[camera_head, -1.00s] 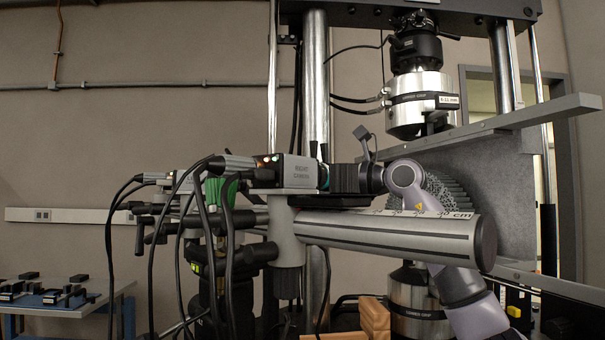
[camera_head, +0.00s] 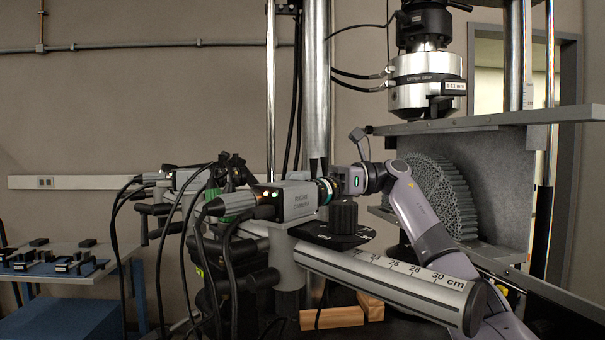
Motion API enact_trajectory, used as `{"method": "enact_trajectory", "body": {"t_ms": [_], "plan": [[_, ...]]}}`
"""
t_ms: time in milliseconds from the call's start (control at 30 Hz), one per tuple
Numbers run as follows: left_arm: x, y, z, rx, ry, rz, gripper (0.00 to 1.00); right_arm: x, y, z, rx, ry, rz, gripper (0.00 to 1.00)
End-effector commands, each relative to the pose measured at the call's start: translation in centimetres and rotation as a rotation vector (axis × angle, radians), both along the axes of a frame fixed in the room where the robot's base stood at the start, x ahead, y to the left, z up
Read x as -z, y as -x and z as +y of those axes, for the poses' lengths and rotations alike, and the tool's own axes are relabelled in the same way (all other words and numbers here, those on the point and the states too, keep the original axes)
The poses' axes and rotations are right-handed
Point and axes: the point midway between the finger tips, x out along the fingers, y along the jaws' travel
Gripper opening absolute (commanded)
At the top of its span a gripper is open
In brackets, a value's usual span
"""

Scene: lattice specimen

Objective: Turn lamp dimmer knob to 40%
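The black ribbed dimmer knob (camera_head: 344,216) stands upright on a black dial plate (camera_head: 338,238), just below the lens of the box labelled RIGHT CAMERA (camera_head: 298,200). White marks on the plate are too small to read. My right gripper (camera_head: 347,181) reaches in from the right, above or behind the knob in the picture. Its fingertips are hidden or not clear beside the lens, so I cannot tell whether it is open or touches anything. My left gripper is not in view.
A grey rail with a centimetre scale (camera_head: 400,284) runs toward me below the knob. Black cables (camera_head: 187,225) hang at the left. A ribbed grey disc (camera_head: 447,197) and the upper grip (camera_head: 424,82) stand behind. Wooden blocks (camera_head: 333,317) lie below the rail.

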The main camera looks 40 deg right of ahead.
Motion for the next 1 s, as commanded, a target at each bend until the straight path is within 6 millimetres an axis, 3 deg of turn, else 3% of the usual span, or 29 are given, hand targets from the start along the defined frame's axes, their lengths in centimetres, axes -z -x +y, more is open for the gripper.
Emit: {"method": "enact_trajectory", "body": {"t_ms": [567, 600, 633, 667, 1000], "plan": [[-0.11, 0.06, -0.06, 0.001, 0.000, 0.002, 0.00, 0.17, -0.03, 0.05, -0.028, 0.003, 0.004, 0.00], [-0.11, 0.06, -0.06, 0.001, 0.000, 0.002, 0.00, 0.17, -0.03, 0.05, -0.028, 0.003, 0.004, 0.36], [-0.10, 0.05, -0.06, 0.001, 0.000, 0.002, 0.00, 0.17, -0.03, 0.05, -0.028, 0.003, 0.004, 0.46], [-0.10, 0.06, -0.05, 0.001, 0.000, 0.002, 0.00, 0.16, -0.03, 0.05, -0.028, 0.003, 0.004, 0.49], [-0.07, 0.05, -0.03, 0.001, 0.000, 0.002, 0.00, 0.07, 0.19, -0.37, -0.026, 0.002, 0.002, 0.49]]}}
